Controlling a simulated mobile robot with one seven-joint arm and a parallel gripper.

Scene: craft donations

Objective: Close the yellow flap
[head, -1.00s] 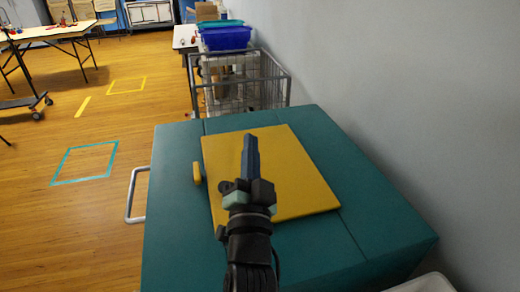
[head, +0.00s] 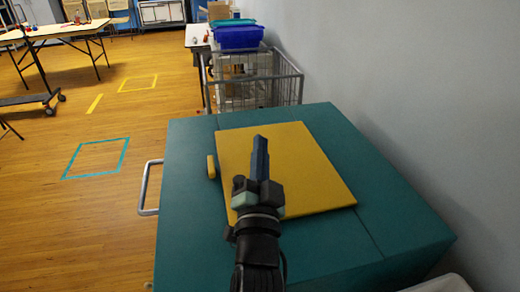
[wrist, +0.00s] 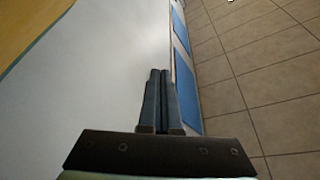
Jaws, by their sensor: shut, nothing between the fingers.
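The yellow flap (head: 310,175) is a square panel with a small yellow handle (head: 211,166) at its left edge. It looks flat on the top of a large teal box (head: 185,210), in the head view. My gripper (head: 260,150) is shut and empty, in front of the flap's middle in the picture. I cannot tell whether it touches the flap. The gripper and my arm hide part of the flap and its near edge. In the wrist view my gripper's fingers (wrist: 160,95) are together, and the flap is not clearly seen.
A grey wall (head: 400,80) runs along the box's right side. A metal handle (head: 146,190) sticks out on its left. A wire cart (head: 285,88) with a blue bin (head: 239,38) stands behind it. The wooden floor (head: 90,225) at left is open.

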